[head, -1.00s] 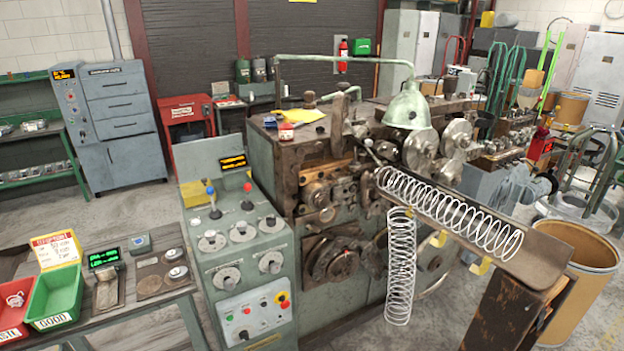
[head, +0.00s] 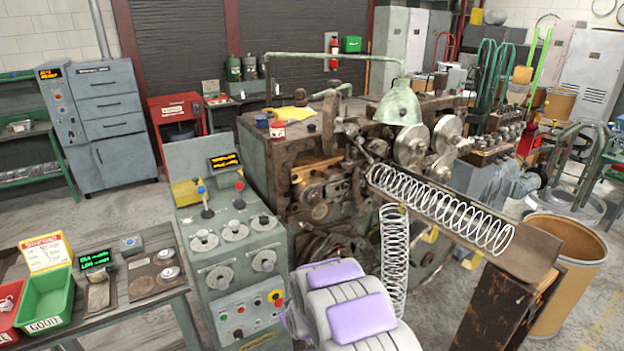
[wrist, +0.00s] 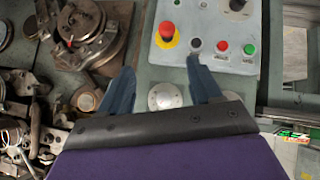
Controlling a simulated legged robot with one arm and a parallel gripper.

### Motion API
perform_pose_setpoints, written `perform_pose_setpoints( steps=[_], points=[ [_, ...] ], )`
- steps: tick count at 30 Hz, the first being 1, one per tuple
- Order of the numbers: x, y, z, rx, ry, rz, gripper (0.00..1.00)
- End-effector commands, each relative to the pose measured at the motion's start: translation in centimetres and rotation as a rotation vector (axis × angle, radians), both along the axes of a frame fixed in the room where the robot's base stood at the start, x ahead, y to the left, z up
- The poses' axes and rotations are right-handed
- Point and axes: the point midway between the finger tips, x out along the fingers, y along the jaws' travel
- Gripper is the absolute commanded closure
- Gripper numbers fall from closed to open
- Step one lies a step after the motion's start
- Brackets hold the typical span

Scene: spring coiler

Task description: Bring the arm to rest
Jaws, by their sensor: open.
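My gripper shows in the wrist view (wrist: 160,92) with its two dark blue fingers spread apart and nothing between them. Beyond the fingers is the grey control panel (wrist: 150,25) with a red emergency button on a yellow ring and several small buttons. In the head view my own white and purple arm parts rise at the bottom middle, in front of the machine and right of the control console (head: 225,240). The fingers cannot be made out clearly in the head view.
The coiling machine (head: 265,165) stands behind my arm. A long spring (head: 440,210) lies on its chute, and another spring (head: 394,265) hangs below. A bench with a green bin (head: 45,297) stands at left. A tan barrel (head: 570,265) stands at right.

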Motion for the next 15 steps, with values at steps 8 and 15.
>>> perform_pose_setpoints(
  steps=[8,15],
  points=[
    [-3.9,-5.0,7.4,-0.005,0.165,-0.11,0.36],
    [-9.5,-9.2,12.9,-0.01,0.314,-0.209,0.36]
  ],
)
